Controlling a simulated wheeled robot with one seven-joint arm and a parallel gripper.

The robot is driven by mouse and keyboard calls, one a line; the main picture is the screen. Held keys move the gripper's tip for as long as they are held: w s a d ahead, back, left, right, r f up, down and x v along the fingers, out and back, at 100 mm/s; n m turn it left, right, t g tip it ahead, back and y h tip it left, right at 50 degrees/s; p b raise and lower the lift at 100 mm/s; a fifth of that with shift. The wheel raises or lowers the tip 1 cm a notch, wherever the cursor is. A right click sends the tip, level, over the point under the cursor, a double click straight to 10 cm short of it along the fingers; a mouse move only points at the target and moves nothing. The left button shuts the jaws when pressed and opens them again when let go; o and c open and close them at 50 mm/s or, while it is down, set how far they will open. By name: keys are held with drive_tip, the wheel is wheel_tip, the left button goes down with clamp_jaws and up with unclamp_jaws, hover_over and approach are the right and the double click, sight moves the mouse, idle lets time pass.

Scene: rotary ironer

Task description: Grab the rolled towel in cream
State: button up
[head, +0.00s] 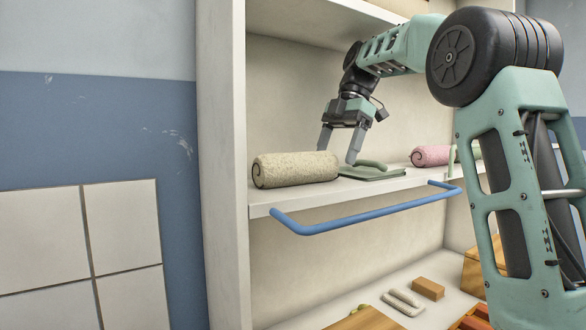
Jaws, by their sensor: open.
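The cream rolled towel (296,169) lies on its side at the left end of the middle shelf, its spiral end facing left. My gripper (338,152) points down at that shelf with its two fingers spread apart and nothing visible between them. One finger is behind the towel's right part, its tip hidden by the towel. The other finger is just right of the towel's right end. I cannot tell whether either finger touches the towel.
A pink rolled towel (431,156) is farther right. A blue rail (370,209) runs along the shelf's front. The lower shelf holds a tan block (428,288) and other items.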

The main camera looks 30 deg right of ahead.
sight(294, 159)
drive_tip(key=a, duration=0.5)
drive_tip(key=shift+a, duration=0.3)
drive_tip(key=a, duration=0.3)
drive_tip(key=shift+a+r+p, duration=0.1)
drive_tip(key=shift+a+p, duration=0.2)
drive_tip(key=shift+a, duration=0.05)
drive_tip(key=shift+s+a+f, duration=0.1)
drive_tip(key=shift+a+f, duration=0.65)
drive_tip(key=shift+f, duration=0.15)
drive_tip(key=shift+a+f, duration=0.2)
drive_tip(key=shift+f, duration=0.4)
drive_tip(key=c, duration=1.1)
